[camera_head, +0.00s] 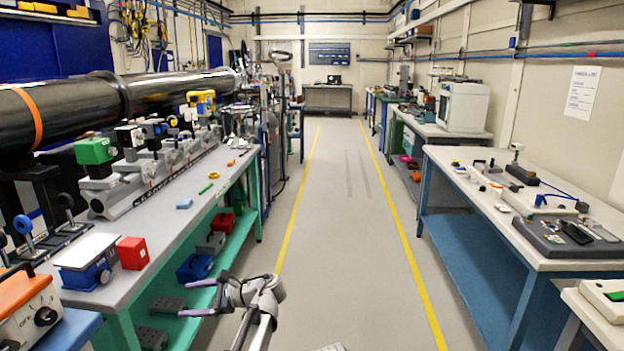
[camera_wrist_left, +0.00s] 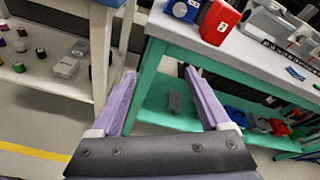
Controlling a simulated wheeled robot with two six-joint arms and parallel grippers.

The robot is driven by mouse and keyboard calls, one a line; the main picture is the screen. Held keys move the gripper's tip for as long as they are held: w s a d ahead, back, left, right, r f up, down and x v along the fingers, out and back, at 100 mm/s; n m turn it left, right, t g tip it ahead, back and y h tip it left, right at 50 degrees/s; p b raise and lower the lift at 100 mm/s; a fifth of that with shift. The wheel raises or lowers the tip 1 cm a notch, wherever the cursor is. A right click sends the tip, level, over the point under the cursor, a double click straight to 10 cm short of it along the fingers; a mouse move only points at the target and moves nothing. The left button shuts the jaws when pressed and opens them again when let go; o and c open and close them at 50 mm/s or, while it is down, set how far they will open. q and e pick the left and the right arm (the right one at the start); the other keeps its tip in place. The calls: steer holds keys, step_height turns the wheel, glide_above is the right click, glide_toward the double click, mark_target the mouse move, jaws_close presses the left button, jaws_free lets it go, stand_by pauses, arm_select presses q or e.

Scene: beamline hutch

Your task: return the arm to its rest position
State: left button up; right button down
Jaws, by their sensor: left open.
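My left gripper (camera_head: 197,298) shows low in the head view, in front of the left bench's lower shelf. Its two purple fingers are spread apart and nothing is between them. My right gripper is not in view.
The left bench (camera_head: 160,220) carries a red block (camera_head: 133,253), a blue device and a rail of optics. Its green shelf (camera_head: 222,245) holds several boxes. A blue-framed bench (camera_head: 500,262) stands at right. The aisle floor (camera_head: 350,220) between yellow lines is clear.

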arm_select(q)
steer(key=s+d+r+n+g+h+p, duration=0.1)
steer(key=s+d+r+n+h+p, duration=0.1)
steer(key=s+d+n+h+p, duration=0.3)
steer(key=s+d+r+n+g+h+p, duration=0.1)
steer(key=s+d+n+h+p, duration=0.4)
steer(key=s+d+p, duration=0.9)
steer(key=s+d+r+h, duration=0.1)
steer(key=s+d+h, duration=0.2)
steer(key=s+d, duration=0.1)
steer(key=shift+d+r+h+p, duration=0.3)
steer(key=shift+d, duration=0.6)
